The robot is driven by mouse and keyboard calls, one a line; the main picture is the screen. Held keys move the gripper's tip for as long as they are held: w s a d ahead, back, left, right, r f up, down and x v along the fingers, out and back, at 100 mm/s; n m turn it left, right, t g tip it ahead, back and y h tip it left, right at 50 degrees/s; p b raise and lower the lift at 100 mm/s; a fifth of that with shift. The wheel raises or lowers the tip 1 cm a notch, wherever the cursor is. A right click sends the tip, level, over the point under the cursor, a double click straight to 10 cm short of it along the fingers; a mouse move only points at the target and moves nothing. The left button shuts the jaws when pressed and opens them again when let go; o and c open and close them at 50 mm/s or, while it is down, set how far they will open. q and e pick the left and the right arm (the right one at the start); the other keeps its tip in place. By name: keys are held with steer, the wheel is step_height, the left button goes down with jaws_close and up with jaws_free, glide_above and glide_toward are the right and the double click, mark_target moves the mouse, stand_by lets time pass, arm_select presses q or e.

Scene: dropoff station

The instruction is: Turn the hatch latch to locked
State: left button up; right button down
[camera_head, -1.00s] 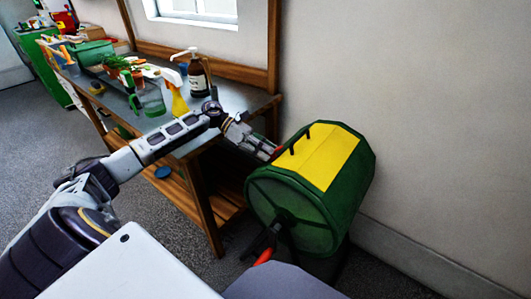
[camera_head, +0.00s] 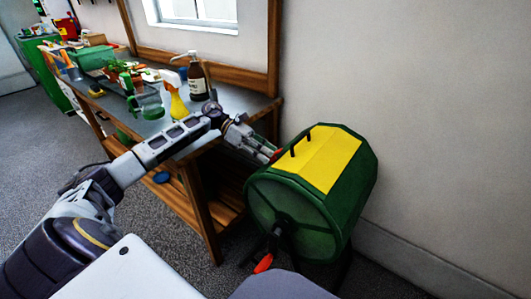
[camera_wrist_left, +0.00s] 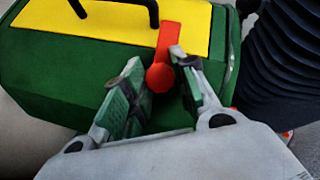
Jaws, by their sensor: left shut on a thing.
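A green drum (camera_head: 315,220) on dark legs stands by the wall, with a yellow hatch (camera_head: 320,160) with dark handles on top. In the left wrist view, the latch (camera_wrist_left: 166,48) is a red lever with a round knob, running from the yellow hatch edge toward my gripper. My left gripper (camera_head: 268,152) is shut on the latch, its fingers on either side of the knob (camera_wrist_left: 160,77). My right gripper is not in view.
A wooden bench (camera_head: 270,105) stands left of the drum under my left arm, holding a brown pump bottle (camera_head: 198,80), a yellow spray bottle (camera_head: 178,105) and plants. A crank with a red grip (camera_head: 263,263) sticks out of the drum's front. The wall is close behind.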

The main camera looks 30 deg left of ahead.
arm_select(q)
steer(key=o, duration=1)
steer(key=shift+r, duration=5.05)
steer(key=shift+r, duration=0.1)
